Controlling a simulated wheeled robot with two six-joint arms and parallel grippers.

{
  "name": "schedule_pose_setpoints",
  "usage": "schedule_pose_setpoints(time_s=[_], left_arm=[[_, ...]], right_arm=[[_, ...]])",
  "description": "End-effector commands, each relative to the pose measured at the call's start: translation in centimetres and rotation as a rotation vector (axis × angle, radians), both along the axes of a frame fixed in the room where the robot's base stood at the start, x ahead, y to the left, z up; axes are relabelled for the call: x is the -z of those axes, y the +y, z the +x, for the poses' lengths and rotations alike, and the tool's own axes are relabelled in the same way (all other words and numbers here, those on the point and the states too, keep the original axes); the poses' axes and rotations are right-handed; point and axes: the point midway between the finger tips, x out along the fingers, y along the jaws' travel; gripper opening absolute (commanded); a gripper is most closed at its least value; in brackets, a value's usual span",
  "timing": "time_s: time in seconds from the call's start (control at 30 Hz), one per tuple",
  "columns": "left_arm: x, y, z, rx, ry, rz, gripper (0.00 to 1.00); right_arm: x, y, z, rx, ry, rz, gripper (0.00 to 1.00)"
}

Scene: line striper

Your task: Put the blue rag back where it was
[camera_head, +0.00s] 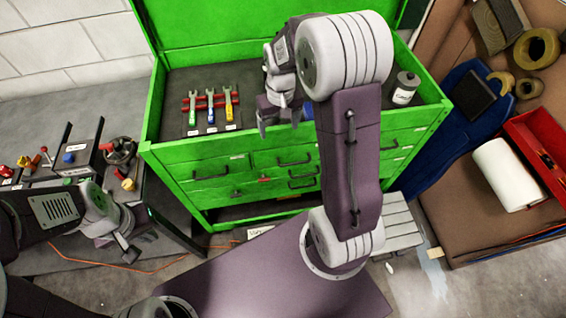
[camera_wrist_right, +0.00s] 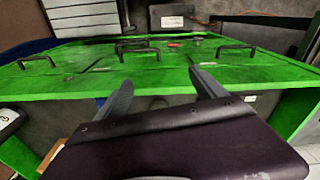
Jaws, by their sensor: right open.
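A small blue patch (camera_head: 308,112), which may be the blue rag, shows in the tray of the green tool chest (camera_head: 196,160), mostly hidden behind my right arm. My right gripper (camera_head: 281,118) is over the front of the chest's tray, just left of that patch. It is open, and the right wrist view shows its two fingers (camera_wrist_right: 160,95) apart with nothing held between them. The chest's green front edge and drawer handles lie beyond the fingers. My left gripper (camera_head: 126,250) is low at the left, beside the dark bench; its jaws are unclear.
Wrenches (camera_head: 210,105) lie in the tray's left part; a grey canister (camera_head: 404,88) stands at its right. A large blue item (camera_head: 440,150) with a black pad lies at right, near a white roll (camera_head: 508,175) and red box (camera_head: 545,135). An orange cord crosses the floor.

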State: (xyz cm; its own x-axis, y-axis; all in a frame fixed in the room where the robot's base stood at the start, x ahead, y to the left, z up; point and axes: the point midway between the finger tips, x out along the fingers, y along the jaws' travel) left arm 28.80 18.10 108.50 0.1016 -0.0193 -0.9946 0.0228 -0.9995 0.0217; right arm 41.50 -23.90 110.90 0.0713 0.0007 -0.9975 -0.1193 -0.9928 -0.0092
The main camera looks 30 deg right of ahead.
Motion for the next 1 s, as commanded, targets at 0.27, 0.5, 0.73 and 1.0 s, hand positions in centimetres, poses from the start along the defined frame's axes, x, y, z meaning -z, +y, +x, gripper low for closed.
schedule_pose_setpoints(time_s=[0.27, 0.5, 0.73, 1.0], left_arm=[[0.0, 0.0, 0.0, 0.0, 0.0, 0.0, 0.0], [0.0, 0.0, 0.0, 0.0, 0.0, 0.0, 0.0], [3.2, 0.0, 0.0, 0.0, 0.0, 0.0, 0.0], [3.7, 0.0, 0.0, 0.0, 0.0, 0.0, 0.0]], right_arm=[[2.0, 6.1, -11.5, -0.093, -0.033, 0.005, 0.8], [2.3, 6.4, -12.7, -0.097, -0.034, 0.005, 0.8], [5.5, 6.4, -12.7, -0.097, -0.032, 0.005, 0.8], [6.1, 6.3, -12.7, -0.097, -0.032, 0.005, 0.8]])
